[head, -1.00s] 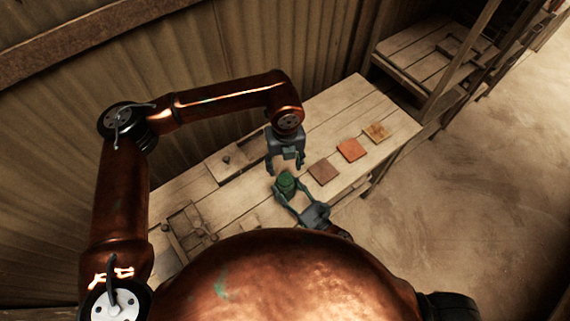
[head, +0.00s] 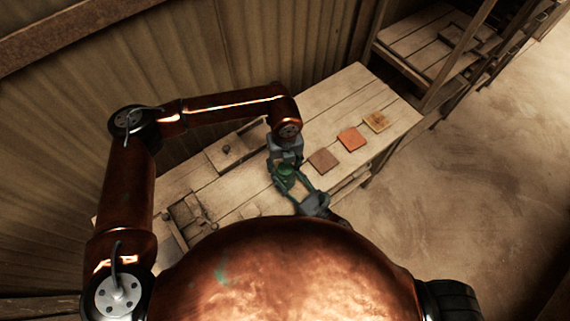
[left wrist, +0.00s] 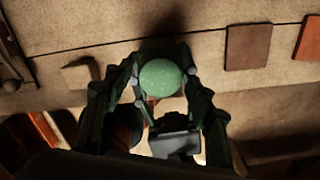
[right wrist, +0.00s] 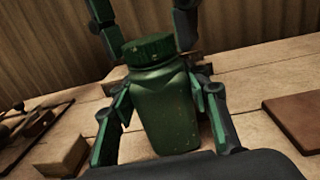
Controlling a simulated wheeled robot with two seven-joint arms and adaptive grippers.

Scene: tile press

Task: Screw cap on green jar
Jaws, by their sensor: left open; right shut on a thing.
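The green jar (right wrist: 168,115) stands on the wooden bench, tilted in the right wrist view by the camera angle. Its ridged, darker green cap (right wrist: 147,48) sits on the jar's mouth; whether it is threaded on cannot be told. The cap's pale speckled top also shows in the left wrist view (left wrist: 160,77). My right gripper (right wrist: 162,88) is shut on the jar body from both sides. My left gripper (head: 287,164) is open, pointing down over the jar, with its fingers on either side of the cap. In the head view the jar is mostly hidden by both grippers.
Brown (head: 323,159), orange (head: 351,138) and mottled yellow (head: 377,120) tiles lie to the right of the jar. A small wooden block (right wrist: 60,153) and wooden fittings (head: 190,211) are on the left. A corrugated wall (head: 230,60) runs behind the bench.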

